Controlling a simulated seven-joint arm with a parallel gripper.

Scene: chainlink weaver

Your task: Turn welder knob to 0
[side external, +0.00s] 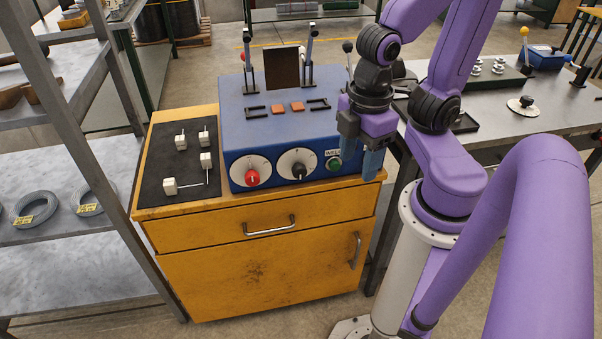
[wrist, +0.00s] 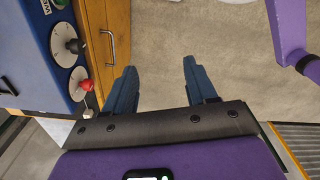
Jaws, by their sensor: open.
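The blue welder (side external: 285,130) stands on the yellow cabinet. Its front has a white dial with a red knob (side external: 252,177) on the left and a white dial with a black knob (side external: 299,170) to its right. The dial marks are too small to read. In the wrist view, the black knob (wrist: 75,46) and the red knob (wrist: 85,85) show at the left. My gripper (side external: 361,152) is by the welder's right front corner, fingers pointing down. In the wrist view my gripper (wrist: 160,66) is open and empty, apart from both knobs.
A green button (side external: 334,164) sits on the welder front near my gripper. The yellow cabinet (side external: 255,258) has a drawer handle (side external: 270,226) below the knobs. A black mat (side external: 153,190) with white pieces lies left. A metal shelf (side external: 75,70) stands further left; a grey workbench (side external: 550,105) is right.

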